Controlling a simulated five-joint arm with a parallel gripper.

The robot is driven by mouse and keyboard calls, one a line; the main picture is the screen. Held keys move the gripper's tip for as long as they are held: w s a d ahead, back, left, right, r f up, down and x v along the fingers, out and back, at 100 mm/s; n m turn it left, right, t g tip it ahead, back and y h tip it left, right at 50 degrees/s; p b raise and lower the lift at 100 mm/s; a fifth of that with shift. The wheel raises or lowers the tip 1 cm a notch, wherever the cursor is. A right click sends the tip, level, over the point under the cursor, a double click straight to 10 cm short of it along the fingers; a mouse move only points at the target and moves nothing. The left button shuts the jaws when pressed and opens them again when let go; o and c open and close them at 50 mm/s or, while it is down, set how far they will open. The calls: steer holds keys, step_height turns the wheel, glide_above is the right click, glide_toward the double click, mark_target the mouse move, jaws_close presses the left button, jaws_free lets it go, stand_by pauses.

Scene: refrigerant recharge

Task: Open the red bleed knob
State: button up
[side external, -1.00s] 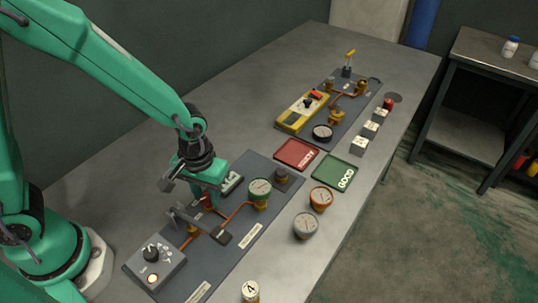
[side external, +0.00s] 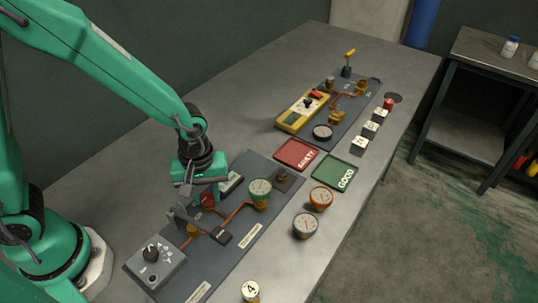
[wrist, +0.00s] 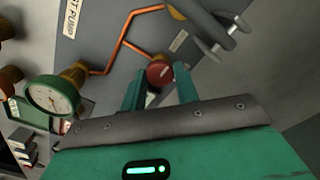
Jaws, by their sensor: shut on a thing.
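The red bleed knob (wrist: 159,72) is round and sits on the copper pipe line in the wrist view. It also shows, partly hidden, under my gripper in the side external view (side external: 207,199). My gripper (wrist: 160,84) reaches down over the knob, with one green finger on each side of it. The fingers are shut on the knob.
A green-rimmed gauge (side external: 260,188) stands right of my gripper. A dark lever handle (side external: 221,236) lies close in front. A control box with a dial (side external: 152,254) is at the panel's near left. Red (side external: 297,153) and green (side external: 338,171) trays lie behind right.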

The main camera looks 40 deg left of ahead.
mark_target(206, 197)
steer(key=o, duration=1)
steer(key=shift+c, duration=0.2)
steer(key=shift+r, duration=0.15)
steer(key=shift+r, duration=3.8)
